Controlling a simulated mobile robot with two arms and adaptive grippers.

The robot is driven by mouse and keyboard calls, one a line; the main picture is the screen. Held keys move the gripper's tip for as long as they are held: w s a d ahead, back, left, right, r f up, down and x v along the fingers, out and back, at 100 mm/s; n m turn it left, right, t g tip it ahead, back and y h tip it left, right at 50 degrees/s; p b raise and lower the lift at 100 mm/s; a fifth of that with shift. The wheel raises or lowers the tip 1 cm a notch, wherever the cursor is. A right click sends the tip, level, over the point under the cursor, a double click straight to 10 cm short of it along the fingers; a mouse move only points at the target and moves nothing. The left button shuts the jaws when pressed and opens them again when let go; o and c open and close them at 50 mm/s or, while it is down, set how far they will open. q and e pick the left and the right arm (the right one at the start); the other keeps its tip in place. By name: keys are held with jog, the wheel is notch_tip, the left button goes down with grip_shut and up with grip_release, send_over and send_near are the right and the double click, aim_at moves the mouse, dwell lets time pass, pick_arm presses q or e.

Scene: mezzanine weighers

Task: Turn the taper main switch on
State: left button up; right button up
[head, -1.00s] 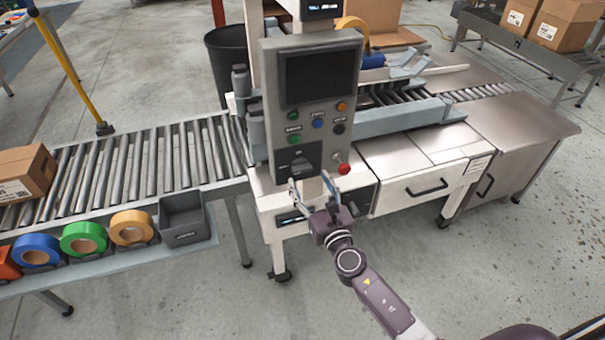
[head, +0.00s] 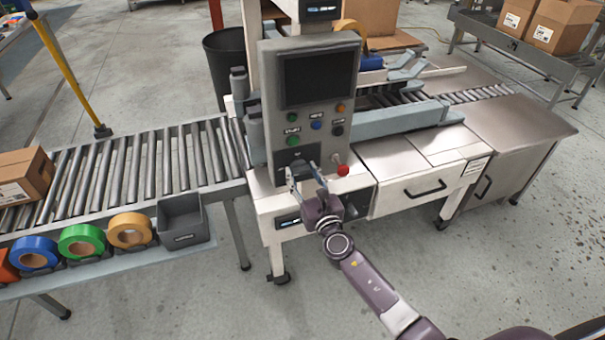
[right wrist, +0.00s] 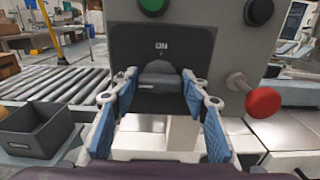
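The taper's grey control panel (head: 268,130) stands upright on the machine, with a dark screen and several coloured buttons. The main switch (right wrist: 160,76), a dark rounded knob on a black plate (right wrist: 190,42), is low on the panel. In the head view the switch is partly hidden behind my right gripper (head: 303,176). In the right wrist view my right gripper (right wrist: 160,92) is open, its blue-padded fingers either side of the knob. I cannot tell whether they touch it. My left gripper is not in view.
A red mushroom button (right wrist: 263,102) sticks out to the right of the switch, close to the right finger. A green button (right wrist: 152,6) is above the plate. A grey bin (head: 183,220) and tape rolls (head: 130,231) line the conveyor at left.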

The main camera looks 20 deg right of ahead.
jog(key=shift+c, duration=1.3)
jog(key=shift+m, duration=0.3)
jog(key=m+b, duration=0.1)
jog(key=m, duration=0.1)
jog(key=shift+f+m, duration=0.15)
jog(key=shift+m, duration=0.15)
jog(key=m+b, duration=0.2)
jog(key=m, duration=0.3)
jog(key=shift+d, duration=0.1)
jog(key=m+b, duration=0.1)
jog(key=m, duration=0.4)
jog(key=m+b, duration=0.1)
jog(key=m, duration=0.3)
jog(key=shift+d+f+m, duration=0.1)
jog(key=shift+m, duration=0.2)
jog(key=o, duration=1.2)
jog(key=shift+c, duration=0.2)
